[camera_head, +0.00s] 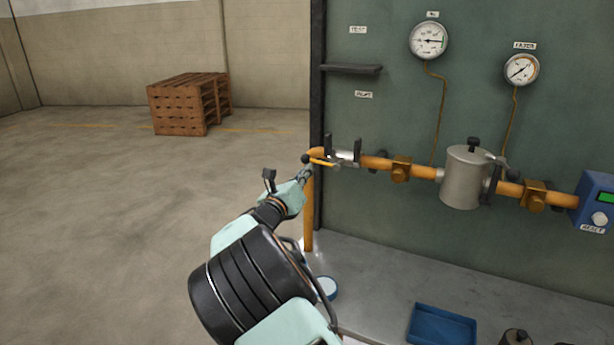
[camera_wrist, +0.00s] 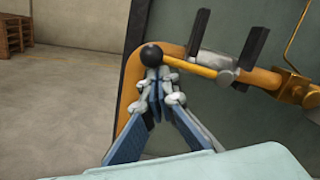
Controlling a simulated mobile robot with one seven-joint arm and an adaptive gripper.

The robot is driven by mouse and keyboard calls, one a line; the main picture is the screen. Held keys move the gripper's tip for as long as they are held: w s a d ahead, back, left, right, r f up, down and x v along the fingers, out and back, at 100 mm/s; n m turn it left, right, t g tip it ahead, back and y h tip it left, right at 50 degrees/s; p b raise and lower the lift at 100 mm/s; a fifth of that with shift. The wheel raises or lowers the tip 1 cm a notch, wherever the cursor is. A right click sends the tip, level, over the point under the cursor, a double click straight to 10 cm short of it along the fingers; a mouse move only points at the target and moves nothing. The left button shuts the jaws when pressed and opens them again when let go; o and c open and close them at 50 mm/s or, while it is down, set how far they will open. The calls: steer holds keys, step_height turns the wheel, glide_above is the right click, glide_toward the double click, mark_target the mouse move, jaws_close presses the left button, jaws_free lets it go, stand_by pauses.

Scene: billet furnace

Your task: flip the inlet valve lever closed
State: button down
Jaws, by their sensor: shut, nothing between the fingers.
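The inlet valve lever (camera_head: 322,162) is a yellow bar with a black ball knob at its left end. It lies roughly along the orange pipe (camera_head: 375,162), beside a silver fitting held by dark upright brackets, near the pipe's left bend. In the wrist view, the lever (camera_wrist: 195,66) runs left to the black knob (camera_wrist: 151,55). My gripper (camera_head: 307,173) is shut and empty, its tips just below the knob. In the wrist view, the fingertips (camera_wrist: 157,77) sit right under the knob; I cannot tell whether they touch it.
A grey canister (camera_head: 466,180) sits in the pipe line, with a blue RESET box (camera_head: 596,205) at far right. Two gauges (camera_head: 428,41) hang on the green panel. A blue tray (camera_head: 440,326) lies on the bench. Floor at left is clear before stacked pallets (camera_head: 180,105).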

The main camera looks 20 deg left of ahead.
step_height(320, 180, up, 3)
steer(key=m+b, duration=0.3)
steer(key=m, duration=0.1)
steer(key=shift+f+h, duration=0.2)
steer(key=shift+h, duration=0.2)
steer(key=d+r+m+b, duration=0.2)
steer(key=m+b, duration=0.2)
steer(key=m, duration=0.1)
steer(key=d+r+m+h+b, duration=0.1)
steer(key=r+m+b, duration=0.1)
steer(key=m+b, duration=0.2)
steer(key=d+r+m+b, duration=0.2)
steer(key=r+m+b, duration=0.1)
steer(key=m+b, duration=0.2)
steer(key=shift+s+d+m+h+b, duration=0.2)
steer(key=shift+d+m+h+b, duration=0.15)
steer(key=shift+b, duration=0.35)
steer(key=shift+g, duration=0.3)
